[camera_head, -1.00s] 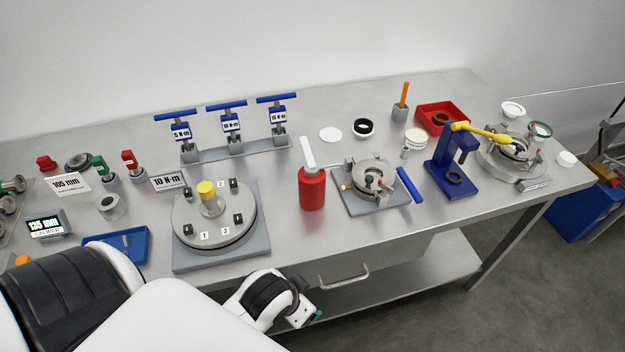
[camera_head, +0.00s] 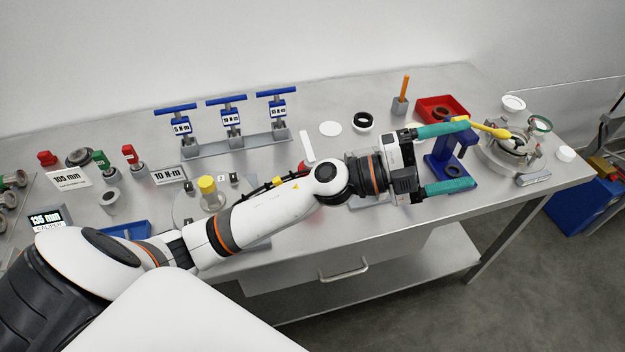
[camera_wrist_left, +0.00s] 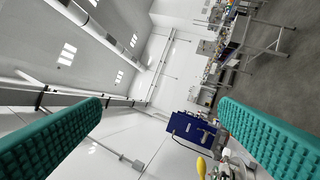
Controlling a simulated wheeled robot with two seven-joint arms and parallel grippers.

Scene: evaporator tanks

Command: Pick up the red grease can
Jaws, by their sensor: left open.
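The red grease can (camera_head: 307,148) stands on the steel workbench, mostly hidden behind my left forearm in the head view. Its white top shows above the arm, with slivers of red body around the arm. My left gripper (camera_head: 471,154) is to the right of the can, well past it. Its two teal fingers are wide apart, pointing right, with nothing held between them. They reach to the blue press (camera_head: 457,150), which shows behind and between them. In the left wrist view the teal fingers (camera_wrist_left: 160,130) are also spread. The can does not show there. My right gripper is not in view.
A red tray (camera_head: 436,104) and a yellow-handled fixture (camera_head: 510,145) are near the gripper. Torque tools with blue handles (camera_head: 229,125) stand behind the arm. A round plate with a yellow knob (camera_head: 208,187) is left of the can. The back edge of the bench is mostly clear.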

